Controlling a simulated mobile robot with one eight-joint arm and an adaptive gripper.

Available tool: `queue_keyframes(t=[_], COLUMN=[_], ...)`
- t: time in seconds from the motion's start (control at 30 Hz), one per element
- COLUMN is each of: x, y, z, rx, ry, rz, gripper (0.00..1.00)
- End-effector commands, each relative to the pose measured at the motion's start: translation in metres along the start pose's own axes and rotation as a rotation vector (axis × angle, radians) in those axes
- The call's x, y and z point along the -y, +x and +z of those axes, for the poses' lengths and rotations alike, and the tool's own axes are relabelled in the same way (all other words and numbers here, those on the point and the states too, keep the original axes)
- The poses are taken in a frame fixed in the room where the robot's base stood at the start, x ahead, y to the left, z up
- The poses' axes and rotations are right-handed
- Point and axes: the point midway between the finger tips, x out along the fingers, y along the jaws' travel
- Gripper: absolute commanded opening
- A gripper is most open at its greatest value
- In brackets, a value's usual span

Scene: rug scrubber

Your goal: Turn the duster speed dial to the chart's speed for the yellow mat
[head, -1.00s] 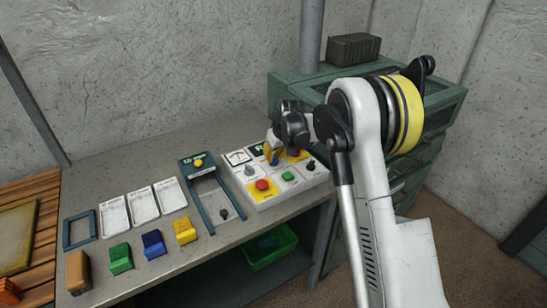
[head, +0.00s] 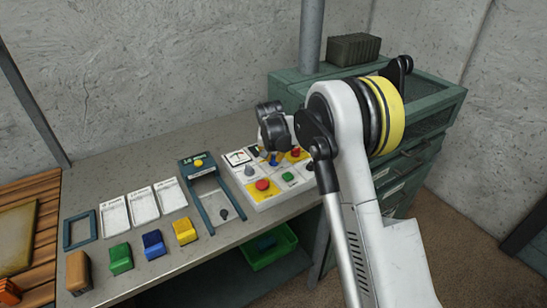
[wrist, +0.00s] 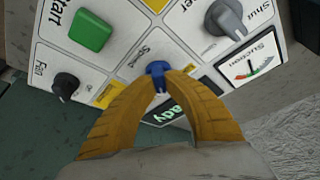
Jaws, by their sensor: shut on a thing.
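A blue dial (wrist: 157,69) sits on a white control panel (wrist: 130,18) beside a label that seems to read "Speed". In the wrist view, my gripper (wrist: 161,78) has its yellow-brown fingers shut on this dial, and their tips hide its sides. The dial's pointer and scale cannot be read. In the head view the panel (head: 255,198) stands at the bench's right end, partly behind my arm. A dull yellow mat (head: 17,237) lies on wooden slats at the far left. I cannot make out a readable speed chart.
Close to the dial are a green Start button (wrist: 90,31), a black Fan knob (wrist: 66,85), a grey knob (wrist: 228,18) and a suction gauge (wrist: 250,66). Left on the bench are a blue-framed unit (head: 208,198), white cards (head: 143,203) and coloured blocks. Open bench surface is behind.

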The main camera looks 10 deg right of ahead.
Motion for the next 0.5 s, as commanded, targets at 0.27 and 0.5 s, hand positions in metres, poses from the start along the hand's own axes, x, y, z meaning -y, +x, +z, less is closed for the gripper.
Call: queue_keyframes(t=[0.27, 0.5], x=[-0.0002, -0.0004], y=[0.0004, 0.0004], z=[0.0006, 0.0006], rx=[0.002, 0.002], ry=[0.058, 0.064], rz=[0.024, 0.027], gripper=[0.00, 0.00])
